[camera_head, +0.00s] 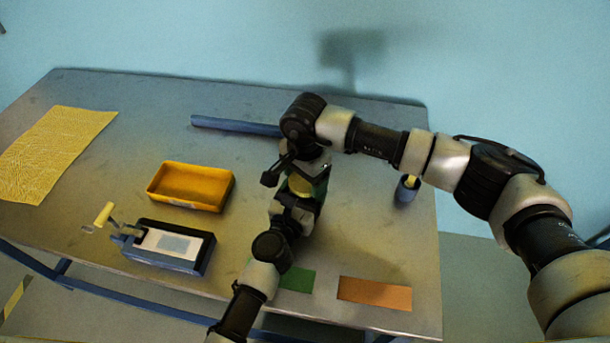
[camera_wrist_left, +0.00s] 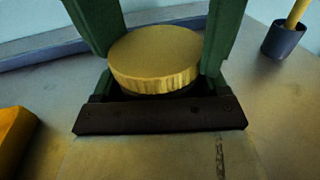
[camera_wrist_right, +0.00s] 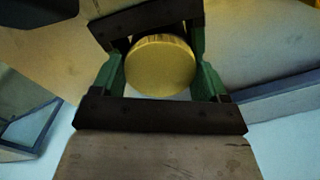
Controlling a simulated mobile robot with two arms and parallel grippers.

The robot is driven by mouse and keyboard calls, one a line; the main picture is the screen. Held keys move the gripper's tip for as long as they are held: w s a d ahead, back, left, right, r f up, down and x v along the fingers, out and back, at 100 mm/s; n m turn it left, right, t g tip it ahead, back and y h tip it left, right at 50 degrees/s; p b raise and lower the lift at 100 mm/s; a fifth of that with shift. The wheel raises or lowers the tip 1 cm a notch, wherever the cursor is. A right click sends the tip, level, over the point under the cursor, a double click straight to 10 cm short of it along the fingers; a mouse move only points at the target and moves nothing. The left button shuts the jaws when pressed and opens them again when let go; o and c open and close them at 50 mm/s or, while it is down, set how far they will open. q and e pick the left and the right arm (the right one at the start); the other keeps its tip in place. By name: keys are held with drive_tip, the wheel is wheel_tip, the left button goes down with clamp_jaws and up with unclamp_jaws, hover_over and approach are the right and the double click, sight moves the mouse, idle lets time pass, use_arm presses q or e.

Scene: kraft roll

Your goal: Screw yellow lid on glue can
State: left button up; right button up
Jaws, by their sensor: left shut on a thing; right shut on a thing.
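The yellow lid (camera_head: 300,186) shows between my two grippers in the head view. It is round with a ridged rim in the left wrist view (camera_wrist_left: 155,60), and its flat top faces the right wrist view (camera_wrist_right: 160,66). The glue can is almost wholly hidden; only a dark strip shows under the lid in the left wrist view. My left gripper (camera_head: 298,200) comes from the front, its green fingers on either side below the lid, shut on the can. My right gripper (camera_head: 302,176) reaches in from the right and back, shut on the lid.
A yellow tray (camera_head: 208,205) and a dark blue device (camera_head: 200,262) lie to the left. A blue bar (camera_head: 235,125) lies behind. A blue cup (camera_head: 404,193) stands to the right. Green (camera_head: 297,280) and orange (camera_head: 375,293) patches lie in front; a yellow sheet (camera_head: 50,150) lies far left.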

drive_tip(key=shift+m, duration=0.6)
drive_tip(key=o, duration=1)
drive_tip(key=shift+r, duration=0.1)
drive_tip(key=shift+r, duration=2.2)
drive_tip(key=shift+c, duration=0.3)
